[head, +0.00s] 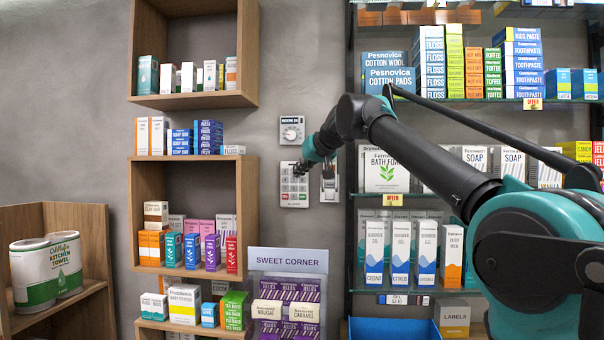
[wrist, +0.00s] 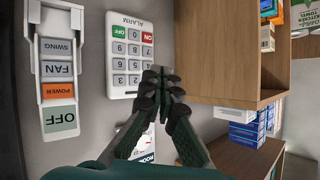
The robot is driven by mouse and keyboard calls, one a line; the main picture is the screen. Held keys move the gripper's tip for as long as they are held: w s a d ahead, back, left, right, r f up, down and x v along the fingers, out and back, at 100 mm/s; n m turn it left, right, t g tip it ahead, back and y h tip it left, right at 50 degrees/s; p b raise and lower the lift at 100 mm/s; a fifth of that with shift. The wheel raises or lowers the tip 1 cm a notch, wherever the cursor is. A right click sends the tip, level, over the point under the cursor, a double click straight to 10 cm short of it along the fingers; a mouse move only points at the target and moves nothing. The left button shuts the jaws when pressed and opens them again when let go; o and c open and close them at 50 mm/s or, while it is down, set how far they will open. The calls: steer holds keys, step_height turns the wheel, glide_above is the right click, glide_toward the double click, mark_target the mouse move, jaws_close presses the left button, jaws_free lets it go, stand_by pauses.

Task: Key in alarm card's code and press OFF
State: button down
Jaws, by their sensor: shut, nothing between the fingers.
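The alarm keypad (head: 294,186) is a pale wall panel, partly covered by my gripper in the head view. In the wrist view the keypad (wrist: 133,64) appears upside down, with grey number keys, a green OFF key (wrist: 119,32) and a red ON key (wrist: 147,38). My gripper (head: 299,171) is shut and empty. In the wrist view its fingertips (wrist: 160,74) overlap the edge of the keypad by the number keys at the ON-key side. I cannot tell whether they touch it. I cannot make out an alarm card or a code in either view.
A dial panel (head: 292,130) is above the keypad. A switch panel (wrist: 58,68) marked SWING, FAN, POWER and OFF is beside it. Wooden shelves (head: 243,215) with boxes stand close on the left, and stocked shelving (head: 420,103) is on the right.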

glide_toward(294, 180)
steer(key=shift+w+r+x, duration=0.1)
steer(key=shift+x, duration=0.75)
steer(key=shift+w+r+x, duration=0.15)
steer(key=shift+x, duration=0.7)
steer(key=shift+w+d, duration=0.1)
steer(key=shift+w, duration=0.05)
stand_by(0.5)
steer(key=shift+w, duration=0.25)
steer(key=shift+w, duration=0.3)
stand_by(0.7)
steer(key=shift+s, duration=0.7)
steer(key=shift+s, duration=0.15)
